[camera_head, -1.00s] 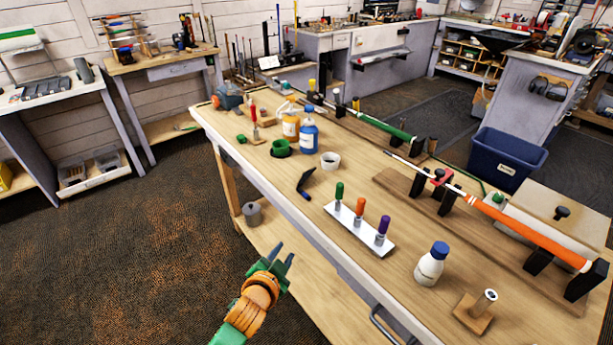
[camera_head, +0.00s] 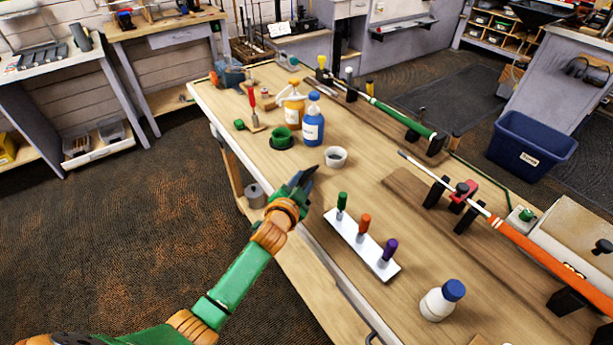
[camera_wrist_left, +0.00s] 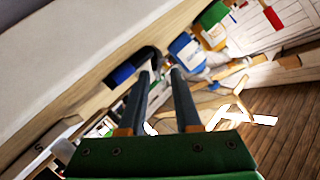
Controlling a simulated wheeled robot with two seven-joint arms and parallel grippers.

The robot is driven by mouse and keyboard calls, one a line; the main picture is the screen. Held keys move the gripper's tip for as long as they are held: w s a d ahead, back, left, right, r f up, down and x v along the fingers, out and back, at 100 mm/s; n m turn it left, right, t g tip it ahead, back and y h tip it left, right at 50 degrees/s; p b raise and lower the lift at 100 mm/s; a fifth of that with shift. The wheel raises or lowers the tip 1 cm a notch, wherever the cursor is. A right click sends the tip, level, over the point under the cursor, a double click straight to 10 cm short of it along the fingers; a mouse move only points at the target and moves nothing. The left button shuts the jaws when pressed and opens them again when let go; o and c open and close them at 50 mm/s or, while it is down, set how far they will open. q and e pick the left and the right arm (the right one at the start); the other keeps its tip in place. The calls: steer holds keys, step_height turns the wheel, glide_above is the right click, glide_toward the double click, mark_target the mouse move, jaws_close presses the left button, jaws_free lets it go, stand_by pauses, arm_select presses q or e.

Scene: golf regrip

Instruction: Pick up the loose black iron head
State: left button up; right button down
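The loose black iron head shows in the left wrist view (camera_wrist_left: 148,55) as a dark piece with a blue part beside it, just beyond the fingertips. In the head view, my left gripper (camera_head: 303,180) is at the bench's near edge, over the place of the iron head, and largely hides it. I cannot tell dark finger from dark head there. In the left wrist view the two fingers (camera_wrist_left: 162,72) stand apart with a clear gap and nothing held between them. I cannot tell whether a fingertip touches the head. My right gripper is not in view.
A white cup (camera_head: 336,157) stands just behind the gripper. A white rack with green, orange and purple tools (camera_head: 345,226) lies to the right. An orange-gripped club (camera_head: 530,250) rests in holders at right.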

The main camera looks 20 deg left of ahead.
mark_target(305, 180)
arm_select(q)
steer(key=x, duration=0.3)
steer(key=shift+f, duration=0.2)
steer(key=shift+s+r, duration=0.2)
steer(key=shift+s, duration=0.15)
jaws_close()
steer(key=shift+w, duration=0.1)
stand_by(0.6)
